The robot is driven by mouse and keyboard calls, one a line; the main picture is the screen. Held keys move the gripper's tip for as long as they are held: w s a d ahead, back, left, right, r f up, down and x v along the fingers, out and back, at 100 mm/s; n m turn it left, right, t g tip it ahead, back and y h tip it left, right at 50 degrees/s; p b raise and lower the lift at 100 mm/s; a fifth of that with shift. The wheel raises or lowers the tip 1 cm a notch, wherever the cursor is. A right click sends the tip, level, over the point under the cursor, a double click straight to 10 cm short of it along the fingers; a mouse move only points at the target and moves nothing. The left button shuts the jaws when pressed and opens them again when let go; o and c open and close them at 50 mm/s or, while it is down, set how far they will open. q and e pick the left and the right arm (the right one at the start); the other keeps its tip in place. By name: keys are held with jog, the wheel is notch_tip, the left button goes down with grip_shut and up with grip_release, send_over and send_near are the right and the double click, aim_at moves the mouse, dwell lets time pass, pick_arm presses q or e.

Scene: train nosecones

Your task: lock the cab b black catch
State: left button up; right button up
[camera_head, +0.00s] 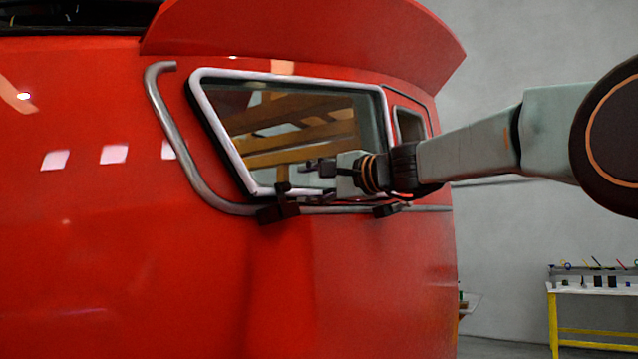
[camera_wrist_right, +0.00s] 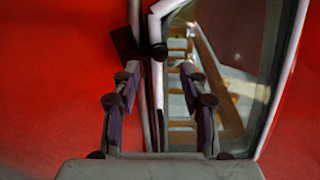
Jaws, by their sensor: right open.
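A black catch (camera_head: 280,206) sits at the lower left corner of the white-framed cab window (camera_head: 215,125), with a short upright part on it. It also shows in the wrist view as a dark block (camera_wrist_right: 125,43) beside the window frame, ahead of the fingers. A second black catch (camera_head: 386,210) sits further right along the lower edge, partly behind my arm. My right gripper (camera_head: 318,167) is open and empty in front of the window, to the right of the first catch. In the wrist view the fingers (camera_wrist_right: 160,87) stand apart on either side of the window frame edge. My left gripper is out of view.
A grey tube rail (camera_head: 180,145) curves down the left of the window and runs along below it. The red cab shell (camera_head: 120,250) fills the left side. A yellow-legged bench (camera_head: 553,320) stands far off at the lower right.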

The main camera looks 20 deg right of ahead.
jog(key=shift+v, duration=1.25)
